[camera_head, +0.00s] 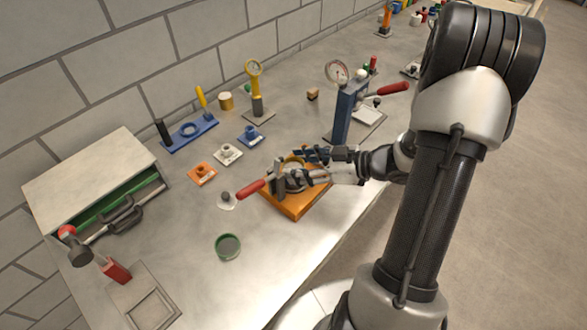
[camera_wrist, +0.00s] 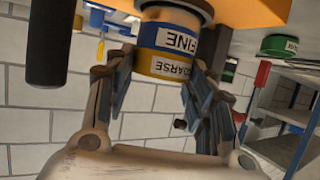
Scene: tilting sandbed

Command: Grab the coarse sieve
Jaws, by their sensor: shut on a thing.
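The coarse sieve (camera_wrist: 168,66) is a round yellow-banded piece with a COARSE label in the wrist view. It is stacked against the fine sieve (camera_wrist: 170,38), which carries a FINE label. The wrist view is upside down, so the coarse sieve is at the top of the stack. The stack stands on an orange base (camera_head: 297,207). My gripper (camera_wrist: 155,82) has one blue-padded finger on each side of the coarse sieve and is shut on it. In the head view my gripper (camera_head: 312,165) is at the stack, partly hiding it.
A red-handled clamp (camera_head: 251,188) stands at the stack's left. A green dish (camera_head: 228,246) lies in front of it. Orange (camera_head: 202,174) and white (camera_head: 228,154) holders lie behind. A blue press (camera_head: 348,112) stands to the right.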

